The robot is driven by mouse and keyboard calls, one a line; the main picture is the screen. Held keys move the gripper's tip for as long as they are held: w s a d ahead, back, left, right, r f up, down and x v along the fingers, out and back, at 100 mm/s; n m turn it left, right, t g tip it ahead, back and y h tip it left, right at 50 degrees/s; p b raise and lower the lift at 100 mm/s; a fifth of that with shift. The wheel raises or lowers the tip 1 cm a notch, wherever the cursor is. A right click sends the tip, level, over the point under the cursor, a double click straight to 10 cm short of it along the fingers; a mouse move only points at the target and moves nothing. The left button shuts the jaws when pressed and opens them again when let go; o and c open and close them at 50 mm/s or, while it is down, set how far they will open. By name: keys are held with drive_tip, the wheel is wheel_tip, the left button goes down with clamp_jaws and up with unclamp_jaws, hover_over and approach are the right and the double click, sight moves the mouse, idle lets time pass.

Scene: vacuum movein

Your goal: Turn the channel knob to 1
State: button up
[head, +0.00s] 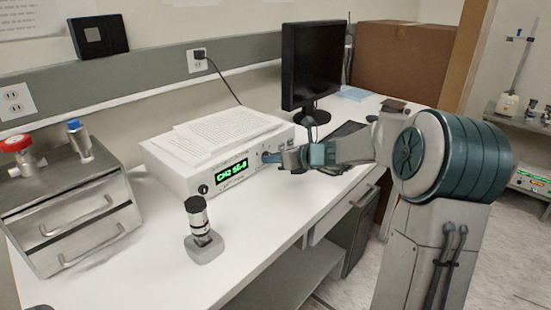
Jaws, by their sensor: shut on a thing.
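A white box-shaped instrument (165,172) stands on the bench, with papers on its top. Its green lit display (232,178) seems to read CH2 followed by a small value. My gripper (272,158) reaches in from the right, its fingertips at the front panel just right of the display. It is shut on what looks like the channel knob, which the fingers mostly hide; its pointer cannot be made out. A small dark round part (203,189) sits at the panel's lower left.
A dark cylindrical device on a grey base (205,248) stands in front of the instrument. A metal drawer unit (75,215) with red and blue-topped items is at left. A black monitor (312,65) stands behind my arm.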

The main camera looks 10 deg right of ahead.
drive_tip(key=shift+f, duration=0.15)
drive_tip(key=b, duration=0.2)
drive_tip(key=n+t+h+b, duration=0.1)
drive_tip(key=b, duration=0.1)
drive_tip(key=shift+a+f+n, duration=0.15)
drive_tip(key=shift+f+n, duration=0.05)
drive_tip(key=shift+n, duration=0.1)
drive_tip(key=n+h+b, duration=0.1)
drive_tip(key=b, duration=0.3)
drive_tip(key=n+t+b, duration=0.1)
drive_tip(key=b, duration=0.3)
drive_tip(key=shift+s+a+f+n+h, duration=0.1)
drive_tip(key=shift+f+n+h, duration=0.05)
drive_tip(key=shift+n+h, duration=0.25)
drive_tip(key=n+t+h+b, duration=0.1)
drive_tip(key=n+b, duration=0.1)
drive_tip(key=b, duration=0.4)
drive_tip(key=shift+s+n+b, duration=0.1)
drive_tip(key=shift+n+b, duration=0.2)
drive_tip(key=shift+b, duration=0.05)
drive_tip(key=n+t+b, duration=0.1)
drive_tip(key=b, duration=0.1)
drive_tip(key=shift+r+b, duration=0.2)
drive_tip(key=shift+b, duration=0.1)
drive_tip(key=shift+r+h, duration=0.15)
drive_tip(key=shift+h, duration=0.15)
drive_tip(key=o, duration=1)
